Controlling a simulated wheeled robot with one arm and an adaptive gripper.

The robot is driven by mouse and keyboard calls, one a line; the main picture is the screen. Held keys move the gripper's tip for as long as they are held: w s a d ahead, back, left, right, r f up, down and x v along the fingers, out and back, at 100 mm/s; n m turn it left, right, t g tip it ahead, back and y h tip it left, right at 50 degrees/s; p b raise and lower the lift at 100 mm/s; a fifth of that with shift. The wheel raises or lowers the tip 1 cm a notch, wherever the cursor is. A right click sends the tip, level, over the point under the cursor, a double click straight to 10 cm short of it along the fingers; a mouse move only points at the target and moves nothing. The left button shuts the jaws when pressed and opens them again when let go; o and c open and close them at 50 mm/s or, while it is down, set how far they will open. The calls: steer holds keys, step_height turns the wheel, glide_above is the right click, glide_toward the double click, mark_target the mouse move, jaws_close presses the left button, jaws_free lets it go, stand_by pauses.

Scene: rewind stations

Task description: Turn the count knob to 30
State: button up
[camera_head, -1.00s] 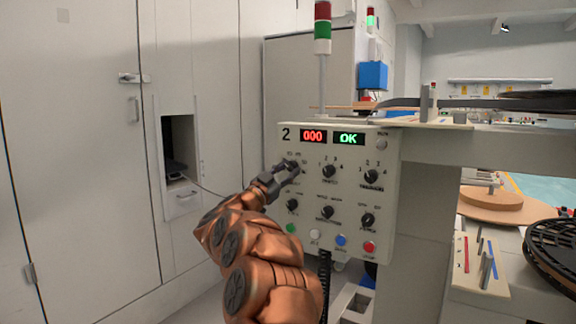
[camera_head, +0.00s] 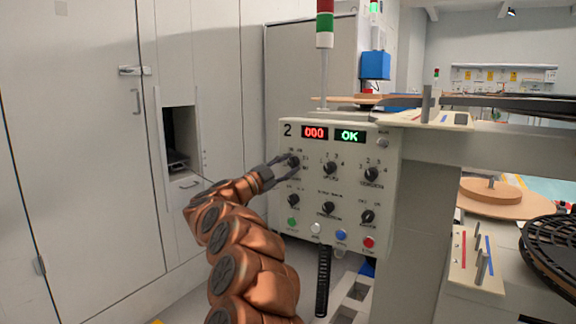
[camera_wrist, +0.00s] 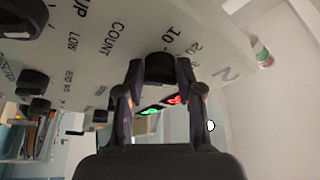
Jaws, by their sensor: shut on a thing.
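The count knob (camera_head: 293,160) is the black knob at the upper left of the pale control panel (camera_head: 314,187). In the wrist view the count knob (camera_wrist: 160,68) sits between my two fingertips, with COUNT, 10 and 20 printed around it. My gripper (camera_head: 281,167) reaches it from the left, and its fingers are shut on the knob's sides. It also shows in the wrist view (camera_wrist: 159,72). The knob's pointer is not readable. The panel's red display (camera_head: 314,132) reads 000, and the green display (camera_head: 349,136) reads OK.
Other black knobs (camera_head: 330,168) are close to the right and below. Coloured buttons (camera_head: 341,235) line the panel's bottom edge. A signal tower (camera_head: 324,40) stands behind the panel. Grey cabinets (camera_head: 80,150) are at the left. A bench with reels (camera_head: 490,195) is at the right.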

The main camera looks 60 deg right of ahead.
steer(key=o, duration=1.1)
steer(key=shift+o, duration=0.2)
steer(key=v, duration=1.2)
